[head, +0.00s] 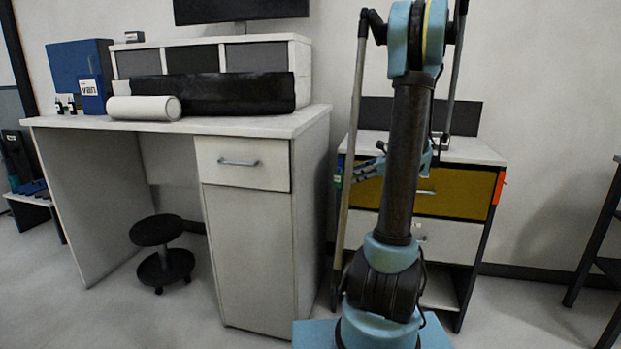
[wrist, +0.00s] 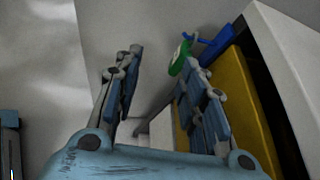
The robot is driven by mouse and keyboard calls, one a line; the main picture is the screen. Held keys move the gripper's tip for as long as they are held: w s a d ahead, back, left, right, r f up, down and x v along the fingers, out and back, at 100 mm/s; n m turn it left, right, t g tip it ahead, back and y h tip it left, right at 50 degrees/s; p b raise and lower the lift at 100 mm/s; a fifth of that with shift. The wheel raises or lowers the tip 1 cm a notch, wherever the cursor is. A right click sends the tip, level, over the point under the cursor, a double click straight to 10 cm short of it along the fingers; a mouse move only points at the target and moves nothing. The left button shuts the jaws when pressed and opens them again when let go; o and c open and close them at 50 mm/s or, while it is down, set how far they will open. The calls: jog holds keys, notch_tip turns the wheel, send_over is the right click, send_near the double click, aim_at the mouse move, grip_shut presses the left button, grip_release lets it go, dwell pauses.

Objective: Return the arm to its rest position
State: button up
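My arm rises in the middle of the head view, with the dark upper link upright over its blue base. My gripper (wrist: 160,66) shows in the wrist view with its two jointed blue-grey fingers spread apart. No object shows between them. In the head view my gripper (head: 370,171) is partly hidden behind my arm link, in front of the yellow drawer (head: 455,191) of a cabinet. The yellow drawer front also shows in the wrist view (wrist: 246,105), just right of the right finger.
A white desk (head: 243,125) with a white roll (head: 144,108) stands left of my arm. A black stool (head: 163,266) is under it. A green item (wrist: 180,57) and a blue item (wrist: 216,44) are near the right finger. Floor at right is partly clear.

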jog(key=s+a+n+g+h, duration=0.1)
jog(key=s+a+n+h, duration=0.2)
jog(key=s, duration=0.4)
jog(key=s+a+f+n+g, duration=0.1)
jog(key=s+a+n, duration=0.3)
jog(key=s, duration=0.2)
jog(key=s+a+n+g+h, duration=0.1)
jog(key=s+a+n+h, duration=0.2)
jog(key=s, duration=0.4)
jog(key=s+d+f+n+h, duration=0.2)
jog(key=s+f+n, duration=0.2)
jog(key=s+n, duration=0.2)
jog(key=s+d+f+n+g+h, duration=0.1)
jog(key=s+f+n, duration=0.3)
jog(key=s, duration=0.7)
jog(key=d+n+h, duration=0.1)
jog(key=n, duration=0.1)
jog(key=shift+s+f+n+h, duration=0.2)
jog(key=shift+s+n+h, duration=0.1)
jog(key=shift+n, duration=0.1)
jog(key=shift+w+f, duration=0.2)
jog(key=shift+w, duration=0.3)
